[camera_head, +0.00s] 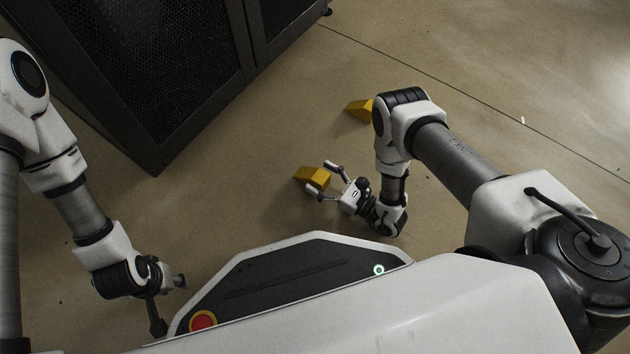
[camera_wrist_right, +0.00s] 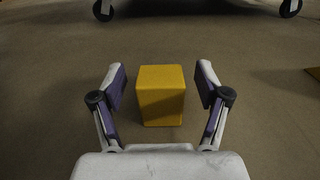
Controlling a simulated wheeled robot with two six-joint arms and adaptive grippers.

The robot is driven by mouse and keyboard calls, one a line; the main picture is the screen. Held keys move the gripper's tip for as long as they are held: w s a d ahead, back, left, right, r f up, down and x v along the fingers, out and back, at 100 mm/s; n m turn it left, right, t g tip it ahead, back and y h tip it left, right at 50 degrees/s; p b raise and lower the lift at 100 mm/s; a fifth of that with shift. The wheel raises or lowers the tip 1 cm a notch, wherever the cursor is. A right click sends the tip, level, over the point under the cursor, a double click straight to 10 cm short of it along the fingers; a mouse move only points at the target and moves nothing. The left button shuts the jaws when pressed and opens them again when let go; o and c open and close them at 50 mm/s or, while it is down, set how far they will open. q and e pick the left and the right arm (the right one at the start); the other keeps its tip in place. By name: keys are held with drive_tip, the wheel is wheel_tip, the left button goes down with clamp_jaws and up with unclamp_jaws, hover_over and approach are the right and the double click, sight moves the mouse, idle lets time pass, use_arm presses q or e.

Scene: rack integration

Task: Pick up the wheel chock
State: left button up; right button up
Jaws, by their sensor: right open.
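A yellow wheel chock (camera_head: 312,177) lies on the floor near the foot of the dark rack. My right gripper (camera_head: 324,180) is open, with its fingers reaching to either side of the chock's near end. In the right wrist view the chock (camera_wrist_right: 160,95) sits centred between the two open fingers of the right gripper (camera_wrist_right: 161,92), with a gap on each side. A second yellow chock (camera_head: 357,110) lies farther back, partly hidden behind my right arm. My left gripper (camera_head: 168,302) hangs at the lower left, empty of any visible object; its fingers are small and partly hidden.
A dark mesh-door rack (camera_head: 150,80) stands at the upper left; casters (camera_wrist_right: 103,10) show at the top of the right wrist view. The floor (camera_head: 480,60) is clear to the upper right.

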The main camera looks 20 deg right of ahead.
use_arm(q)
drive_tip(key=shift+w+f+b, duration=0.2)
drive_tip(key=shift+f+b, duration=0.15)
drive_tip(key=shift+f, duration=0.45)
use_arm(e)
drive_tip(key=shift+x, duration=1.05)
use_arm(q)
drive_tip(key=shift+r, duration=0.1)
use_arm(e)
clamp_jaws()
use_arm(q)
drive_tip(key=shift+r, duration=0.15)
use_arm(e)
drive_tip(key=shift+r, duration=0.1)
